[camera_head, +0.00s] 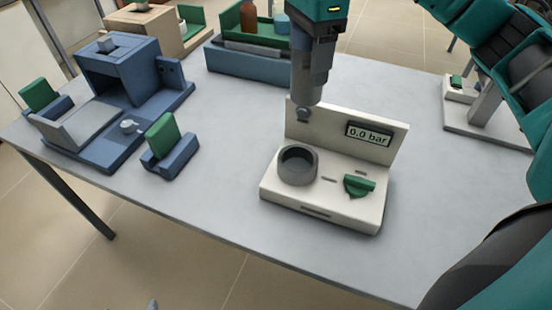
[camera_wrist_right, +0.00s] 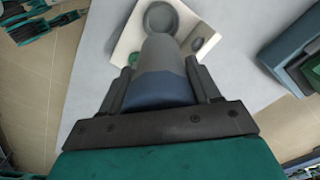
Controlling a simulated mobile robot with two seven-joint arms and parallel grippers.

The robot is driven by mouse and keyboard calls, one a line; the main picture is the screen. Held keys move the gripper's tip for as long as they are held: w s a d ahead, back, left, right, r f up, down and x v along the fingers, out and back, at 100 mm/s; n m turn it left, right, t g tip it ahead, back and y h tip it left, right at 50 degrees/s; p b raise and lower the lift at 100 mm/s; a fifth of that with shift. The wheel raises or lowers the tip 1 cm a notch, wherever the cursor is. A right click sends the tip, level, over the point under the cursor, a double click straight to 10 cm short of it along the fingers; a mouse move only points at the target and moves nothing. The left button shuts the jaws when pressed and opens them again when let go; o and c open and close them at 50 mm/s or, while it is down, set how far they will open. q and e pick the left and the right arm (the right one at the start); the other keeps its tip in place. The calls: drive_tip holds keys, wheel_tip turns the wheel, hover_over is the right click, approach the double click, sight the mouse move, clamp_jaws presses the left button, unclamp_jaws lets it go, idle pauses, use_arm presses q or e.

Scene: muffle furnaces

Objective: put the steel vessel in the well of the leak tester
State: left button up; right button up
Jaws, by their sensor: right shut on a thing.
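The steel vessel (camera_head: 309,80) is a grey cylinder, hanging roughly upright from my right gripper (camera_head: 316,40). In the right wrist view, the fingers close on both sides of the vessel (camera_wrist_right: 165,62), which has a dark blue-grey band near the gripper. The leak tester (camera_head: 325,205) is an off-white base with an upright back panel, a "0.0 bar" display and a green knob (camera_head: 358,185). Its well (camera_head: 298,165) is a dark grey ring, open and empty. The vessel is above and behind the well, overlapping the back panel in the picture. My left gripper is not clearly in view.
A blue furnace (camera_head: 125,75) and a small blue block with a green pad (camera_head: 170,150) stand at the left. A blue-green tray (camera_head: 250,62) with bottles is behind. Another off-white device (camera_head: 485,120) is at the right, near my right arm. The front table is clear.

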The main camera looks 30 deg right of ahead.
drive_tip(key=shift+w, duration=0.2)
drive_tip(key=shift+a+f, duration=0.1)
drive_tip(key=shift+f, duration=9.85)
drive_tip(key=shift+f+b, duration=0.1)
drive_tip(key=shift+b, duration=0.2)
drive_tip(key=o, duration=1.6)
drive_tip(key=shift+c, duration=0.2)
